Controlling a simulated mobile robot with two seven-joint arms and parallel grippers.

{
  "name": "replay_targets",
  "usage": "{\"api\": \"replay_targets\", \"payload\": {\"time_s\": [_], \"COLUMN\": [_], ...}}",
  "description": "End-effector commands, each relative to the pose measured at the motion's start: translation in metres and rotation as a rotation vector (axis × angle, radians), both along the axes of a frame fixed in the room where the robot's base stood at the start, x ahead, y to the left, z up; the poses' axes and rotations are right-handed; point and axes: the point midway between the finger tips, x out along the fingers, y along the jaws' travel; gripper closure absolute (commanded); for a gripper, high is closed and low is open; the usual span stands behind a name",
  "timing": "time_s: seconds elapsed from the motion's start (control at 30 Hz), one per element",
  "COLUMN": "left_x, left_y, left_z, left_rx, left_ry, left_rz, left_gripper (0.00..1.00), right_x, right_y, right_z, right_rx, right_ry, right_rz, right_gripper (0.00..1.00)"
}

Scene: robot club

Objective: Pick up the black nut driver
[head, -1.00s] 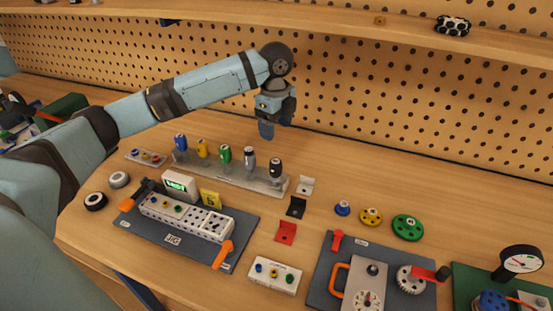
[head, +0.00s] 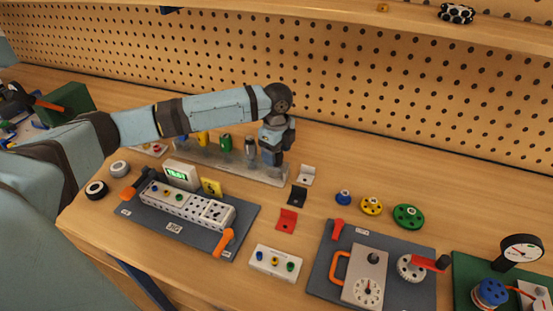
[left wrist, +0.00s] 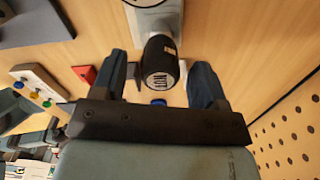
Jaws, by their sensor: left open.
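The black nut driver (left wrist: 160,65) stands in the end of the grey rack in the left wrist view. Its round black top with white lettering lies between the two fingers of my left gripper (left wrist: 162,82). The fingers are open on either side of it, and I cannot tell whether either touches it. In the head view my left gripper (head: 272,155) points down over the right end of the rack (head: 225,167) and hides the black driver.
Silver (head: 250,147), green (head: 225,144) and yellow (head: 203,138) drivers stand left of my gripper. Black (head: 297,196), white (head: 306,175) and red (head: 286,220) brackets lie in front and to the right. A jig board (head: 150,222) lies in front. The pegboard (head: 400,110) rises behind.

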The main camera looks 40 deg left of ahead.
Motion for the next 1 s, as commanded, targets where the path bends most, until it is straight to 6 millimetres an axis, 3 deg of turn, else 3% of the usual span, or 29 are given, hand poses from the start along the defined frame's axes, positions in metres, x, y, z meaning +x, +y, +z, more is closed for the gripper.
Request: {"api": "replay_targets", "payload": {"time_s": [0.1, 0.3, 0.53, 0.57, 0.83, 1.0], "left_x": [-0.001, 0.000, 0.000, 0.000, 0.000, 0.001], "left_y": [0.000, 0.000, 0.000, 0.000, 0.000, 0.000], "left_z": [-0.012, -0.013, -0.013, -0.013, -0.011, 0.009], "left_rx": [0.000, 0.000, 0.000, 0.000, 0.000, 0.000], "left_ry": [0.001, -0.001, -0.001, -0.001, -0.001, -0.004], "left_rz": [-0.001, -0.001, -0.001, -0.001, -0.001, -0.001], "left_gripper": [0.33, 0.33, 0.86, 0.88, 0.88, 0.88], "right_x": [-0.001, -0.001, -0.001, -0.001, -0.001, -0.001], "right_y": [0.001, 0.001, 0.001, 0.001, 0.000, 0.000], "right_z": [-0.002, -0.003, -0.004, -0.004, -0.004, -0.002], "right_rx": [0.001, 0.001, 0.000, 0.000, 0.000, -0.001], "right_ry": [0.003, 0.006, 0.007, 0.007, 0.007, 0.005], "right_rz": [0.000, 0.000, 0.000, 0.000, -0.001, -0.001], "right_gripper": [0.57, 0.57, 0.57, 0.57, 0.57, 0.57]}}
